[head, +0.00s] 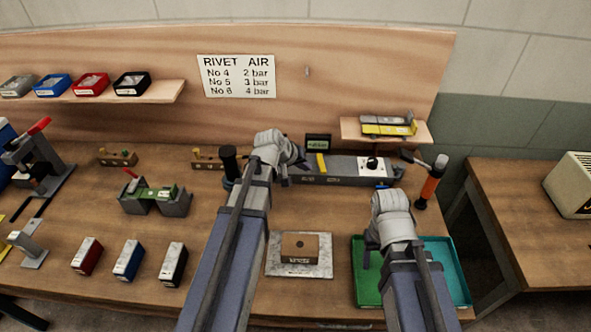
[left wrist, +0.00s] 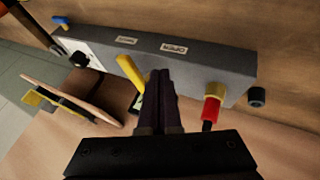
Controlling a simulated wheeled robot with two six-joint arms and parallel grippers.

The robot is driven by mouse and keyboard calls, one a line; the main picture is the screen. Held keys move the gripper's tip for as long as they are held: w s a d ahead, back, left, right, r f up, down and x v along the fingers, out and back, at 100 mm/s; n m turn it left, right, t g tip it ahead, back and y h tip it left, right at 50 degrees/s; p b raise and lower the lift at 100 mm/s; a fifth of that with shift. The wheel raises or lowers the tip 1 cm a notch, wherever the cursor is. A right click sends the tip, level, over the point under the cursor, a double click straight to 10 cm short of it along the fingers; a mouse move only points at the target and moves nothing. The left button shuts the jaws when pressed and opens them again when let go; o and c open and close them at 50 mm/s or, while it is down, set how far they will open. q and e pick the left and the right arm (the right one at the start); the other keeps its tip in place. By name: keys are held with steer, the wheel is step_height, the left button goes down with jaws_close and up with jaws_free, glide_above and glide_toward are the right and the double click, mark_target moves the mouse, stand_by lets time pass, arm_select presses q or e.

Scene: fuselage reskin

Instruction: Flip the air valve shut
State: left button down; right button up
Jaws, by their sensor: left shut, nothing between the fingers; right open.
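The air valve's yellow lever (head: 321,163) stands on the long grey air block (head: 345,180) at the back of the bench. In the left wrist view the lever (left wrist: 130,72) is tilted, beside a label reading OPEN (left wrist: 174,48) and a second label too small to read. My left gripper (head: 300,168) is at the block's left part; its fingers (left wrist: 160,98) are shut and empty, just right of the lever in the wrist view. I cannot tell whether they touch it. My right gripper (head: 374,240) is open over the green tray; its fingertips are mostly hidden.
A red-and-brass fitting (left wrist: 213,105) sticks out of the block near my left fingers. A small gauge display (head: 318,142) stands behind the block. An orange-handled tool (head: 429,185) stands at its right. The green tray (head: 362,290) and a small wooden block (head: 299,247) lie in front.

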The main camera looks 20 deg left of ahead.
arm_select(q)
steer(key=shift+w+d+r, duration=0.1)
steer(key=shift+w+d, duration=0.15)
steer(key=shift+d, duration=0.25)
steer(key=shift+w+d, duration=0.2)
steer(key=shift+d, duration=0.25)
arm_select(e)
steer(key=shift+r, duration=0.1)
